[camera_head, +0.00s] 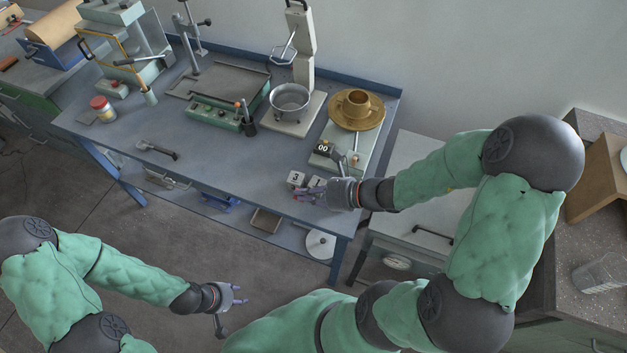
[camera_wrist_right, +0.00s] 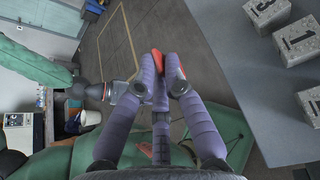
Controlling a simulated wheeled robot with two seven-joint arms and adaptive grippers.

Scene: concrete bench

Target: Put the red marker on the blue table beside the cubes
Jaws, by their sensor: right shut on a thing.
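The blue table (camera_head: 225,160) fills the middle of the head view. Small numbered cubes sit near its front right corner, among them cube 3 (camera_head: 296,178) and cube 1 (camera_wrist_right: 298,42). My right gripper (camera_head: 303,192) is close in front of the cubes. In the right wrist view its fingers are shut on the red marker (camera_wrist_right: 157,60), which shows at the fingertips and is mostly hidden by them. The table edge is to the right of the fingers there, with floor behind them. My left gripper (camera_head: 240,294) is open and empty, over the floor in front of the table.
A metal pot (camera_head: 289,98) and a green-based device (camera_head: 215,112) stand further back. A dark-handled tool (camera_head: 157,148) lies at the front left. The front middle of the table is clear.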

